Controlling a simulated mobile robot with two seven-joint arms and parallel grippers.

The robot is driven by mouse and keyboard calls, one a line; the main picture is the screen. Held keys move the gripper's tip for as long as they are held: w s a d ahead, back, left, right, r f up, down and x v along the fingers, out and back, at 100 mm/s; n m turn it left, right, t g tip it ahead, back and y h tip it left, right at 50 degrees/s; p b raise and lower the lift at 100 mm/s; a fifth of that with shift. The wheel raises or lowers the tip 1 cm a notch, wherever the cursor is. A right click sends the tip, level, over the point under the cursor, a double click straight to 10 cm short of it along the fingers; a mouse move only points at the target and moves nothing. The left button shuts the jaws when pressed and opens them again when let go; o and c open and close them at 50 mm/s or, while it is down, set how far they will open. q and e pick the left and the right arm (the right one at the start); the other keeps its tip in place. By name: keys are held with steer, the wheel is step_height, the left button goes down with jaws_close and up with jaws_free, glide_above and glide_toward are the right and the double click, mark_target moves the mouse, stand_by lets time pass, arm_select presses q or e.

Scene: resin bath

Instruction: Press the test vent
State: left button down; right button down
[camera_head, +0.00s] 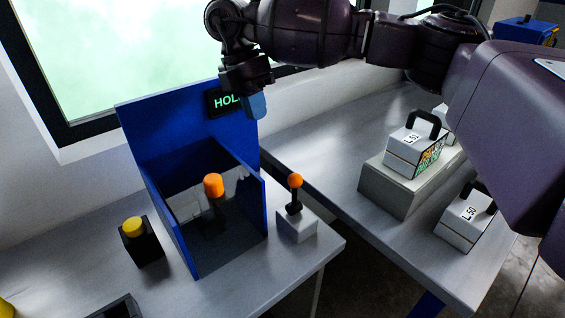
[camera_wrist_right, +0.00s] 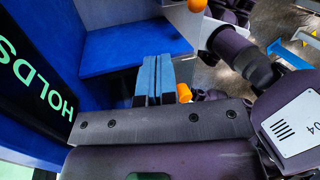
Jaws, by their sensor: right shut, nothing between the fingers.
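A blue open-topped booth (camera_head: 175,133) stands on the grey bench, with an orange cylinder-shaped knob (camera_head: 213,185) inside it. A yellow button on a black box (camera_head: 142,245) stands left of the booth. A lever with an orange ball (camera_head: 295,180) stands on a white box to its right. No label shows which of these is the test vent. My left gripper is not in view.
A dark sign (camera_head: 222,102) on the booth's back wall reads "HOLDS" in the wrist view (camera_wrist_right: 35,78). White handled boxes, one marked L51 (camera_head: 405,155) and one L50 (camera_head: 462,220), stand on the right bench. A window (camera_head: 120,50) is behind. Booth walls surround the knob.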

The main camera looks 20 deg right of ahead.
glide_above(295, 193)
steer(key=w+a, duration=0.2)
steer(key=w, duration=0.2)
step_height(295, 193, down, 10)
steer(key=shift+s+d+f+b, duration=0.2)
steer(key=shift+d+b, duration=0.05)
steer(key=shift+b, duration=0.1)
